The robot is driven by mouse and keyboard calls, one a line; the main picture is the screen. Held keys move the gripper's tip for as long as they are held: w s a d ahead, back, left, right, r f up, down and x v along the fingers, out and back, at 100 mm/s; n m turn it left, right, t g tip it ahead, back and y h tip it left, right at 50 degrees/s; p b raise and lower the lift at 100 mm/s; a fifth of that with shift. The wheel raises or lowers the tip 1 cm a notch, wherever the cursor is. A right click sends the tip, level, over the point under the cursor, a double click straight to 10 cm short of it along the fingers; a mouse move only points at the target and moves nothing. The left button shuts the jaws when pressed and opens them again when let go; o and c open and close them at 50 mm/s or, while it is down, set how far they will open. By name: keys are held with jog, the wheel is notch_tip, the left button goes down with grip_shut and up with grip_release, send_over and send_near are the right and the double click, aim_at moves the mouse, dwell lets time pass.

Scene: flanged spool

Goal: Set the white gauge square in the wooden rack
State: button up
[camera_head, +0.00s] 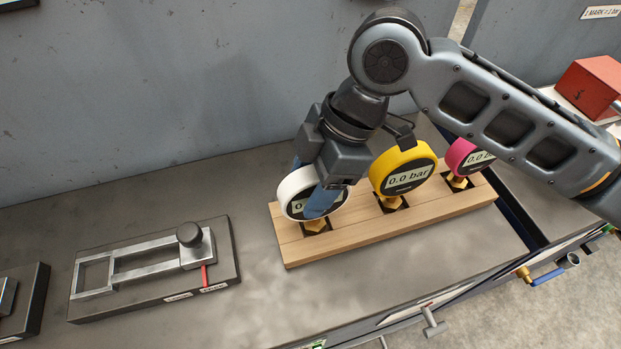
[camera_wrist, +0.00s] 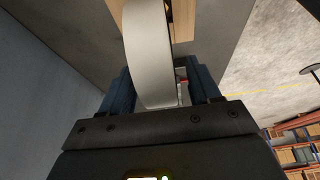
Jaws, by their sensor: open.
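The white gauge (camera_head: 298,192) stands at the left end of the wooden rack (camera_head: 350,238), its brass fitting at the leftmost dark socket. Its dial faces the front and is partly covered by a blue finger. My gripper (camera_head: 312,190) is at the white gauge from above, with its fingers on either side of it. In the wrist view the white rim (camera_wrist: 150,55) lies between the two blue fingers, with a clear gap at the right finger. The jaws are open. I cannot tell whether the fitting is fully seated.
A yellow gauge (camera_head: 403,168) and a pink gauge (camera_head: 465,157) stand in the other sockets, close to the right. A metal slide fixture (camera_head: 150,265) with a black knob lies at left. A red block (camera_head: 590,88) is at far right. Bare bench lies between fixture and rack.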

jog(key=b+v, duration=0.1)
jog(key=v, duration=1.1)
jog(key=shift+r, duration=0.15)
dwell(1.3)
